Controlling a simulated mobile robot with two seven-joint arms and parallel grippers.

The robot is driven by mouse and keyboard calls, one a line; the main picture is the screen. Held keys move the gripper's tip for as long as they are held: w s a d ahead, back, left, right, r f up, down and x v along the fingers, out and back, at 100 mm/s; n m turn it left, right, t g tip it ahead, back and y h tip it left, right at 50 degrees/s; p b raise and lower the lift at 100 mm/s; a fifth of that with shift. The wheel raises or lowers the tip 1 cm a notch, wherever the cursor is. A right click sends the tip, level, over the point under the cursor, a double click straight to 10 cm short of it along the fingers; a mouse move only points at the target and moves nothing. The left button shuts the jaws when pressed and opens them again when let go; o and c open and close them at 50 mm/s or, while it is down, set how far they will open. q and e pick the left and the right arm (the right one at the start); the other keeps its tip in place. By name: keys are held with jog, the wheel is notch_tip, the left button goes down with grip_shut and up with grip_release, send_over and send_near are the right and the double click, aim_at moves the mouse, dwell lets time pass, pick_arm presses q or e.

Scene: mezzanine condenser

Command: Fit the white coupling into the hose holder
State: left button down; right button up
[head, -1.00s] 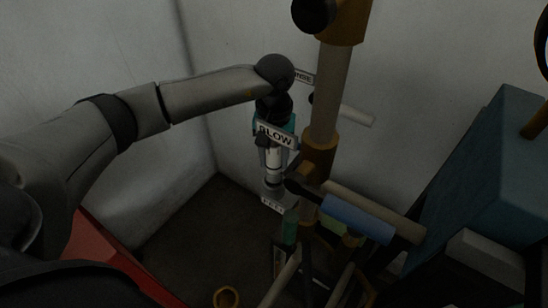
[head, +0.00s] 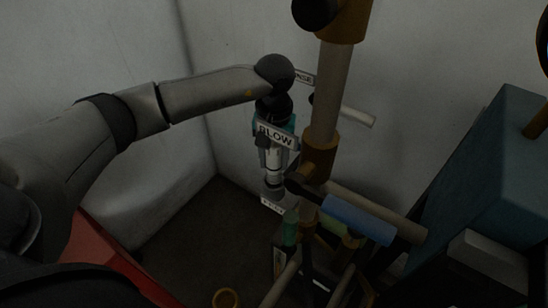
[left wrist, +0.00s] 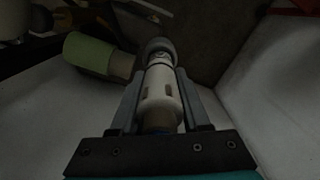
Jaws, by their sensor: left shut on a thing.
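My left gripper (head: 272,168) reaches in from the left and points down beside the brown and grey standing pipe. It is shut on the white coupling (head: 273,158), which is upright between the fingers. In the left wrist view the coupling (left wrist: 160,92) is a white cylinder with slots, gripped on both sides. A dark grey round part (left wrist: 159,46) is at its far end; it also shows below the fingers in the head view (head: 274,190). I cannot tell whether this part is the hose holder, or how deeply the coupling sits in it. My right gripper is out of view.
The standing pipe (head: 328,95) is close on the right, with a blue-sleeved lever (head: 358,219) lower down. Pale walls close the corner behind.

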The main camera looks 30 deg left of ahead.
aim_at(274, 169)
pick_arm(q)
jog(key=shift+f+b, duration=1.45)
jog(key=shift+f, duration=0.25)
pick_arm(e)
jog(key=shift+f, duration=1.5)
pick_arm(q)
jog(key=shift+f, duration=0.1)
